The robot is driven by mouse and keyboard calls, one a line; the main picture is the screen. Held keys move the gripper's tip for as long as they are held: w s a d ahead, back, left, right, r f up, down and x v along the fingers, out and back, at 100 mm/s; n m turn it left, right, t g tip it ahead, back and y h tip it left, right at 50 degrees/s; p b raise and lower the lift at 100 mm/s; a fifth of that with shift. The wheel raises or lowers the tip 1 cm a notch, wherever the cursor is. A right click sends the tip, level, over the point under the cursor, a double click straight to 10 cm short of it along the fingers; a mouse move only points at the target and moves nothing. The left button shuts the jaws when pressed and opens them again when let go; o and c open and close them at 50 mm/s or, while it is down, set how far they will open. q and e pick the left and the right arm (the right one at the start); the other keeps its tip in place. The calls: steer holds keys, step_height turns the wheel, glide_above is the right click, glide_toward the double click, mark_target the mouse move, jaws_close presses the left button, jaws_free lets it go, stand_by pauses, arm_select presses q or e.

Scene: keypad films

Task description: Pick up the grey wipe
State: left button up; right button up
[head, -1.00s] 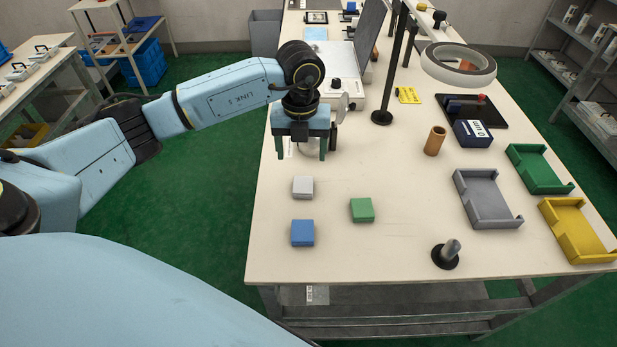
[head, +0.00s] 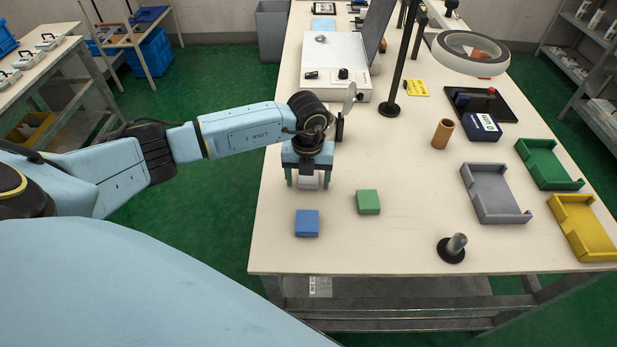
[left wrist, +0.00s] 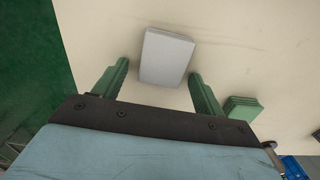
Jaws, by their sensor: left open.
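The grey wipe (head: 308,181) is a small light-grey square block on the table, partly hidden under my left gripper in the head view. My left gripper (head: 308,184) is open, with its green fingers to the left and right of the wipe. In the left wrist view the wipe (left wrist: 167,57) lies ahead of and between the two spread fingertips (left wrist: 160,72), with gaps at both sides. I cannot tell the exact height of the fingers above the table. My right gripper is not in view.
A blue block (head: 307,223) lies just in front of the wipe and a green block (head: 368,202) to its right. Grey (head: 495,217), green (head: 574,186) and yellow (head: 588,250) trays stand at the right. A metal post (head: 453,250) stands near the front edge.

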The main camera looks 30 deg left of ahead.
mark_target(308, 180)
arm_select(q)
steer(key=c, duration=1.1)
steer(key=shift+o, duration=0.2)
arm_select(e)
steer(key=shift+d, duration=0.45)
arm_select(q)
steer(key=shift+r, duration=0.1)
